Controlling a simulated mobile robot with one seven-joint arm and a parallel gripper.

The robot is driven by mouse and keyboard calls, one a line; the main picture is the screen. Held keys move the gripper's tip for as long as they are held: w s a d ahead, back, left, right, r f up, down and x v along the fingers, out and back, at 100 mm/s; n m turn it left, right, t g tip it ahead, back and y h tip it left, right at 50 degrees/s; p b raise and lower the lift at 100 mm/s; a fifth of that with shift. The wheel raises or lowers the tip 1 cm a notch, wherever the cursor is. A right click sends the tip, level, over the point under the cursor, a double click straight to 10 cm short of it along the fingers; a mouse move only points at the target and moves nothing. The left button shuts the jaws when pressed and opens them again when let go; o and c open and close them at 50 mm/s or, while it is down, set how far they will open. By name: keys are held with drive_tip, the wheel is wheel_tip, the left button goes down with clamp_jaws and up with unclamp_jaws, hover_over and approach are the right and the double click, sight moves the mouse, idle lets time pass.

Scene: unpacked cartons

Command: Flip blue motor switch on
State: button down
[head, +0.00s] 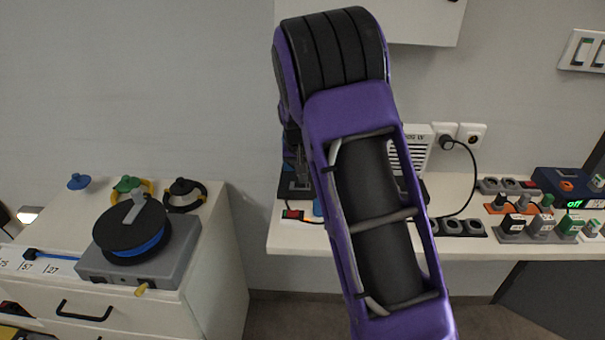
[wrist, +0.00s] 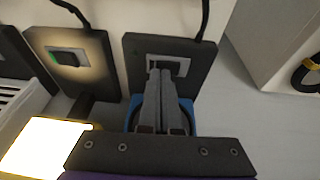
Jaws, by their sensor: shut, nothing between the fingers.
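In the wrist view, my gripper (wrist: 160,74) is shut and empty. Its fingertips are at the switch (wrist: 182,65) set in a grey frame on a dark upright plate (wrist: 201,60). The fingers cover most of this switch, so I cannot tell its position or whether they touch it. Parts of a blue object (wrist: 131,114), probably the blue motor, show on both sides of the fingers. In the head view, my purple arm hides most of this area; a small blue part (head: 318,207) shows beside it.
A second dark plate (wrist: 95,72) with a black-and-green switch (wrist: 68,58) stands left in the wrist view, near a bright lamp (wrist: 40,148). Cables rise from both plates. The head view shows a white bench (head: 470,204) with sockets and plugs, and a cable reel (head: 132,232) on a cabinet.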

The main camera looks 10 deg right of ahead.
drive_tip(key=shift+d+f, duration=0.15)
drive_tip(key=shift+f, duration=0.25)
drive_tip(key=shift+r, duration=0.1)
drive_tip(key=shift+s, duration=0.1)
